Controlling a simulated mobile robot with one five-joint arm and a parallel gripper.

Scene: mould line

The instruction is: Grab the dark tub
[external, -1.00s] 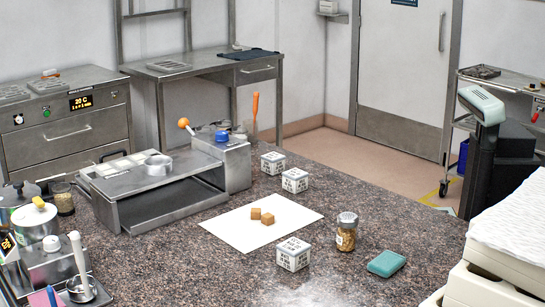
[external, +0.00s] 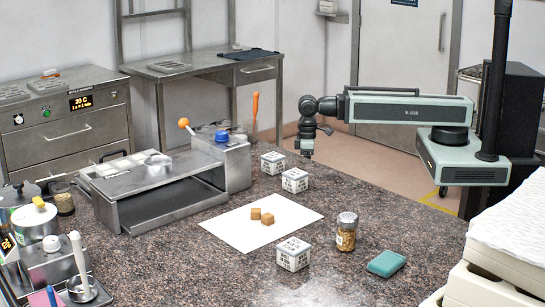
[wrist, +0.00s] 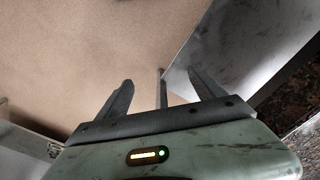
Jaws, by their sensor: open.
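I cannot pick out a dark tub for certain in either view. In the external view, a metal pot with a dark lid (external: 18,195) stands at the far left, partly cut off, and a small jar with dark contents (external: 62,198) is beside it. My gripper (external: 307,152) hangs near the counter's back edge, right of and above the white cubes, far from those containers.
The counter's front middle is clear.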

